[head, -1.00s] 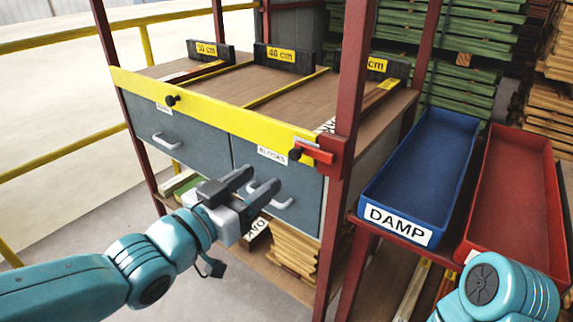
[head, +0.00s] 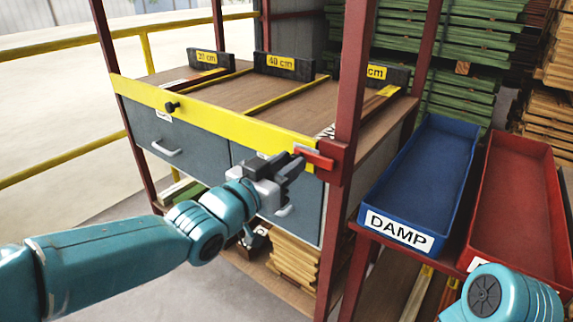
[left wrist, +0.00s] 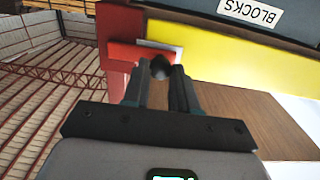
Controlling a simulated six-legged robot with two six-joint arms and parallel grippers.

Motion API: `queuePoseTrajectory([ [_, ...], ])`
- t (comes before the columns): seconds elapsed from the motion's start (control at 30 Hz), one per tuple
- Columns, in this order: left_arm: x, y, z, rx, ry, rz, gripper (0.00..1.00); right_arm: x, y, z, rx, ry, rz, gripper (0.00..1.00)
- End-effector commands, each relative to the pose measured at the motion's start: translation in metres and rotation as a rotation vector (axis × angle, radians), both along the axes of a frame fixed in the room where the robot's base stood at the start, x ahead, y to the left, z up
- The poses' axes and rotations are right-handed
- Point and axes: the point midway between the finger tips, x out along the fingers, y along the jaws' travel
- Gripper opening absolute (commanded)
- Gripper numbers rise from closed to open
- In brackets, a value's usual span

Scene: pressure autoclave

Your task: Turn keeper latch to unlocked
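The keeper latch (head: 316,158) is a red bar at the right end of the yellow rail (head: 215,118), beside the red post. It lies roughly level. Its black knob (left wrist: 161,67) shows in the left wrist view, in front of the red latch (left wrist: 132,54). My left gripper (head: 296,163) is at the latch, its fingers hiding the knob in the head view. In the left wrist view my left gripper (left wrist: 162,76) has its fingers apart, one tip on each side of the knob. Contact with the knob cannot be told. My right gripper is out of view.
A blue DAMP tray (head: 372,212) and a red tray (head: 470,245) stand right of the red post (head: 347,110). Grey drawers (head: 190,150) with handles are below the rail. A second black knob (head: 171,106) sits on the rail's left part.

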Motion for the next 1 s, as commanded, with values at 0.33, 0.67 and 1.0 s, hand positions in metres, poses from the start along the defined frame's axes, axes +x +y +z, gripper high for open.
queuePoseTrajectory([
  [0.33, 0.000, 0.000, -0.002, -0.022, 0.017, 0.000, 0.00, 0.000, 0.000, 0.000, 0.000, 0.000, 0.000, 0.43],
  [0.67, -0.001, 0.000, -0.014, -0.183, 0.136, 0.000, 0.00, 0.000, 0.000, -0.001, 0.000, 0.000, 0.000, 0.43],
  [1.0, -0.004, -0.006, -0.031, -0.444, 0.326, 0.000, 0.00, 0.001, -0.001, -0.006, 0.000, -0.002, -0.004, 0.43],
])
